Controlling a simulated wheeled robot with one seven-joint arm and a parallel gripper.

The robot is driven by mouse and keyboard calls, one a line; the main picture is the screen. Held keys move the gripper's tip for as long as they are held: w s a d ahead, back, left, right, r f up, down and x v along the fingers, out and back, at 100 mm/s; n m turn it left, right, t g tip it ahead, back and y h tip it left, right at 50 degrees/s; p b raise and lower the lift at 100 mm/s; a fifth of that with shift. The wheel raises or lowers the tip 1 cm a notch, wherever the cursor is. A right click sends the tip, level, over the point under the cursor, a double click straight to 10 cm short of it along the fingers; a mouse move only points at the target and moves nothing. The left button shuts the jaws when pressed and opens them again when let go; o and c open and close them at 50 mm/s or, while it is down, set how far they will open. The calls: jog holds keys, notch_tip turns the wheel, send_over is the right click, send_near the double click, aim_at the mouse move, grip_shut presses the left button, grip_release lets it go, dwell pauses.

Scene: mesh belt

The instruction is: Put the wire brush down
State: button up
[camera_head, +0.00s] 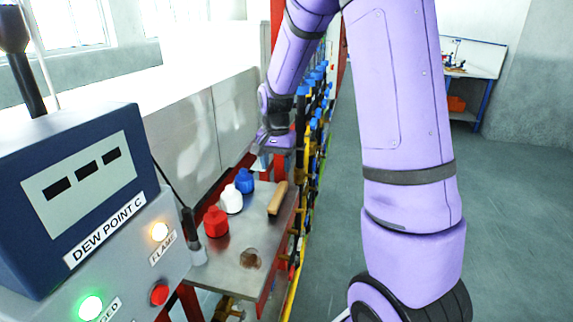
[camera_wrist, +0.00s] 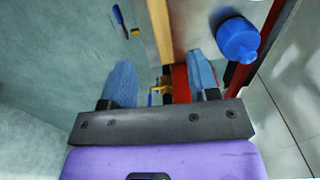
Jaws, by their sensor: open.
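The wire brush (camera_head: 277,198), seen as a tan wooden bar, lies on the metal shelf (camera_head: 238,262) along its right edge; bristles cannot be made out. In the wrist view the wooden bar (camera_wrist: 160,28) runs from the top edge down to a point beyond and between the finger directions. My gripper (camera_head: 262,160) is at the far end of the shelf, past the brush. In the wrist view my gripper's two blue-grey fingers (camera_wrist: 162,82) are wide apart, with nothing held between them.
A blue bottle (camera_head: 244,181), a white bottle (camera_head: 231,199) and a red bottle (camera_head: 215,221) line the shelf's left side. A brown patch (camera_head: 250,259) marks its near part. The control box (camera_head: 85,190) stands at left. Blue-handled valves (camera_head: 318,110) line the right side; open floor lies beyond.

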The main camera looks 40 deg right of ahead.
jog(key=s+a+r+n+t, duration=0.25)
jog(key=s+a+r, duration=0.3)
jog(key=r, duration=0.35)
jog(key=s+a+r+n+t, duration=0.1)
jog(key=s+a+r+n, duration=0.2)
jog(key=s, duration=0.7)
jog(key=s+a+r+n+t, duration=0.1)
jog(key=s+a+r+n, duration=0.2)
jog(key=s+r, duration=0.3)
jog(key=s+n, duration=0.1)
jog(key=s, duration=0.3)
jog(key=shift+a+r+n+t, duration=0.2)
jog(key=shift+n+t, duration=0.15)
jog(key=shift+o, duration=0.4)
